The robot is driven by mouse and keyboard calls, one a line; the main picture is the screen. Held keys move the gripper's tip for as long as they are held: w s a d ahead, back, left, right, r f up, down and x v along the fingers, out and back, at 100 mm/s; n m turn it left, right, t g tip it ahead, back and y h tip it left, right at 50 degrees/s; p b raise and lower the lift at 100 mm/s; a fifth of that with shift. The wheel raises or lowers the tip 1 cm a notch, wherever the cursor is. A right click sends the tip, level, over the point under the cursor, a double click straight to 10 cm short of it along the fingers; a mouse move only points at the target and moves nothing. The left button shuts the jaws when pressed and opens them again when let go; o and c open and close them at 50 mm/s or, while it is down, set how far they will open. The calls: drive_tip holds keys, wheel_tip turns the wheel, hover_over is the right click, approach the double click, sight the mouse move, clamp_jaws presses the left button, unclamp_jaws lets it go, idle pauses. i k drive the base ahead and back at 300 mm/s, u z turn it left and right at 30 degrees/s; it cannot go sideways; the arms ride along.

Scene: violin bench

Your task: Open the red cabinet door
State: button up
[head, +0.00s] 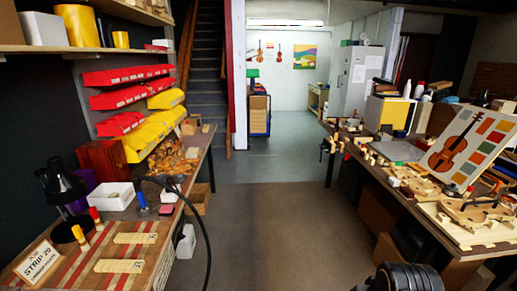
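A dark red box-shaped cabinet (103,160) stands on the left bench against the wall, below the red and yellow bins. It is small in the head view, and I cannot make out its door, a handle or a gap. A black ribbed part at the bottom edge, right of centre, looks like part of my arm. No gripper fingers show, and nothing of mine is near the red cabinet.
The left bench (150,240) holds a white tray (112,196), a black lamp (62,190), wood shavings and tools. A black hose hangs over its edge. The right bench (440,205) is crowded with violin parts. The floor (265,230) between the benches is clear.

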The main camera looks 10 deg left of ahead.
sight(116, 152)
drive_tip(key=u, duration=0.2)
drive_tip(key=i, duration=2.05)
drive_tip(key=u, duration=1.25)
drive_tip(key=i, duration=1.05)
drive_tip(key=u, duration=1.7)
drive_tip(key=i, duration=0.7)
drive_tip(key=u, duration=0.4)
